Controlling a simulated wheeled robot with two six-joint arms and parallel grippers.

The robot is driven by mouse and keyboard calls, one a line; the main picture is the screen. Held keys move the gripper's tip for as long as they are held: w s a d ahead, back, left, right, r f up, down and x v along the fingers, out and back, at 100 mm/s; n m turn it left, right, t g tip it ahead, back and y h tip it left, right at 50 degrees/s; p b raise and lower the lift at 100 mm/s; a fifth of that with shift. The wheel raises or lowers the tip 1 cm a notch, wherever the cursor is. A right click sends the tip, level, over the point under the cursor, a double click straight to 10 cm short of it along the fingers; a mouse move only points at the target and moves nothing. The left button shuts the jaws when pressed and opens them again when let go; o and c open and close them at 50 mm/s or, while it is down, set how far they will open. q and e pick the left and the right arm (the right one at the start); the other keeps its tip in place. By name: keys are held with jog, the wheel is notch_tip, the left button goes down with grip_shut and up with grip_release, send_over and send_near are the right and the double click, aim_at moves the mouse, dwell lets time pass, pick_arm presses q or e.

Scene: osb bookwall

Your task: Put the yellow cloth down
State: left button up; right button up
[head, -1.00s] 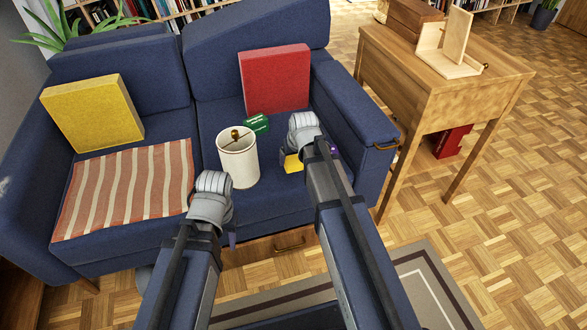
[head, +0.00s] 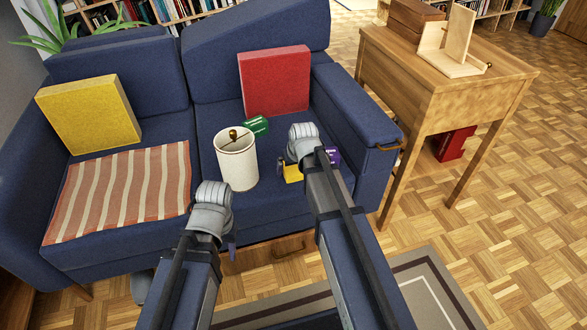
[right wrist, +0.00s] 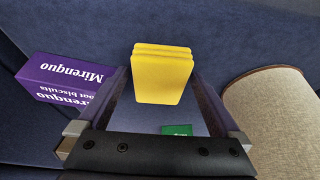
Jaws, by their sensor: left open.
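The yellow cloth (head: 292,173) is a small folded block low over the right seat of the blue sofa. I cannot tell whether the cloth touches the seat. My left gripper (head: 232,248) is open and empty in front of the sofa's front edge; its fingers are mostly hidden behind my own wrist.
A cream lidded canister (head: 237,165) stands left of the cloth. A purple box (head: 332,157) is close on its right, and a green box (head: 256,126) lies behind. A striped throw (head: 120,190) covers the left seat. A red cushion (head: 275,80) leans at the back.

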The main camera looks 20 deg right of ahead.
pick_arm(q)
jog(key=shift+r, duration=0.1)
pick_arm(e)
jog(key=shift+r, duration=0.1)
jog(key=shift+r, duration=0.15)
jog(key=p+v, duration=1.2)
pick_arm(q)
notch_tip(320, 180, up, 11)
jog(key=shift+b, duration=0.3)
pick_arm(e)
jog(key=s+a+n+g, duration=0.1)
jog(key=s+a+g, duration=0.1)
jog(key=s+a, duration=0.4)
jog(key=s+a+f+n+g+h, duration=0.1)
jog(key=s+a+n+g, duration=0.1)
jog(key=s+a, duration=0.5)
jog(key=s, duration=0.5)
jog(key=shift+a+f+g+h, duration=0.15)
jog(key=shift+f+g+h, duration=0.15)
jog(key=shift+g, duration=0.1)
pick_arm(q)
jog(key=shift+r, duration=0.1)
pick_arm(e)
jog(key=shift+s, duration=0.1)
